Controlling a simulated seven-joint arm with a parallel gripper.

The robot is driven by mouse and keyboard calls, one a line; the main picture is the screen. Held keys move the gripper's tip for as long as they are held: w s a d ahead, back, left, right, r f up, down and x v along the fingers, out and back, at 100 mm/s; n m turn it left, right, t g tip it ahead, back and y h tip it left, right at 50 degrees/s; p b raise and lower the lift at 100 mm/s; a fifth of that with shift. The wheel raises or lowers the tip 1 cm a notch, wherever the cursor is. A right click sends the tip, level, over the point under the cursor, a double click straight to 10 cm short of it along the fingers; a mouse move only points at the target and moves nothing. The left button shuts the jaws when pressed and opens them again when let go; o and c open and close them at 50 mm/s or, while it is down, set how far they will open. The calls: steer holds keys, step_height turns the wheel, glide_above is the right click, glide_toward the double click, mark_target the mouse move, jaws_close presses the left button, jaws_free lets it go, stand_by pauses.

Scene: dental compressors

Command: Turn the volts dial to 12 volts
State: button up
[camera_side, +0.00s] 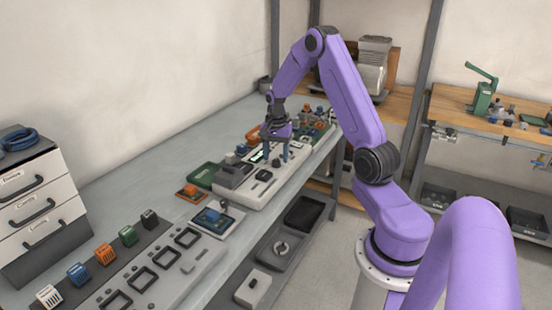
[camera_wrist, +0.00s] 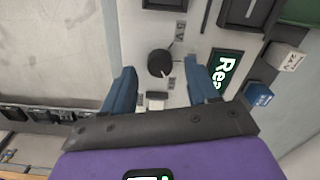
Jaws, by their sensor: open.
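The volts dial (camera_wrist: 160,63) is a round black knob on a pale panel (camera_wrist: 205,20) in the wrist view. A label (camera_wrist: 180,31) that seems to read "5 V" stands above and right of it, and smaller marks (camera_wrist: 171,83) near it are too small to read. My gripper (camera_wrist: 159,70) is open, with one blue finger on each side of the dial and gaps to both. In the side view my gripper (camera_side: 276,150) points down over the panel. I cannot tell its height over the dial, nor which mark the dial points at.
A display (camera_wrist: 222,72) with light text, partly cut by the right finger, sits right of the dial. A white block (camera_wrist: 288,58) and a blue block (camera_wrist: 258,95) stand farther right. Other devices, such as an orange-edged one (camera_side: 191,193), crowd the bench (camera_side: 120,205).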

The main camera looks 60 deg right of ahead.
steer(key=shift+f, duration=0.85)
steer(key=shift+c, duration=0.2)
steer(key=c, duration=1)
steer(key=shift+n, duration=0.4)
steer(key=n, duration=1)
steer(key=shift+n, duration=0.4)
